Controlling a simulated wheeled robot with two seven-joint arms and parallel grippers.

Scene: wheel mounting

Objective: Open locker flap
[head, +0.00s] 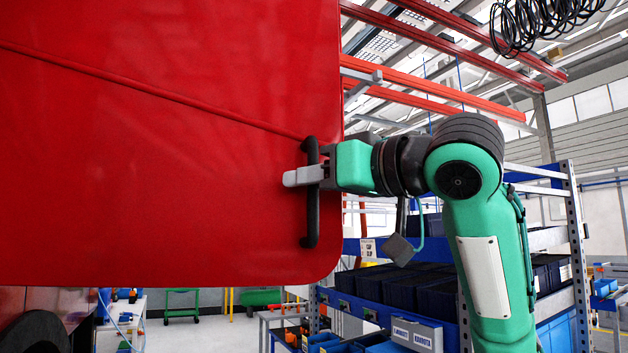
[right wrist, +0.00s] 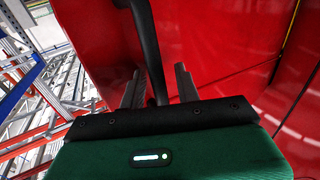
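The red locker flap (head: 170,150) fills the upper left of the head view, its rounded lower right corner clear of the shelves behind. A black bar handle (head: 312,225) stands upright near its right edge. My right gripper (head: 303,176) is at the handle's middle, its grey fingers reaching across it. In the right wrist view the handle (right wrist: 146,45) passes between the two fingers (right wrist: 160,88). They are apart, with a gap between the handle and the right finger. The red flap (right wrist: 100,35) lies behind them. My left gripper is not in view.
Blue shelving with dark bins (head: 400,290) stands behind my right arm. Orange and red beams (head: 450,90) run overhead. A dark wheel (head: 35,335) shows at the lower left below the flap. A white table (head: 122,318) stands beyond it. Floor shows under the flap's lower edge.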

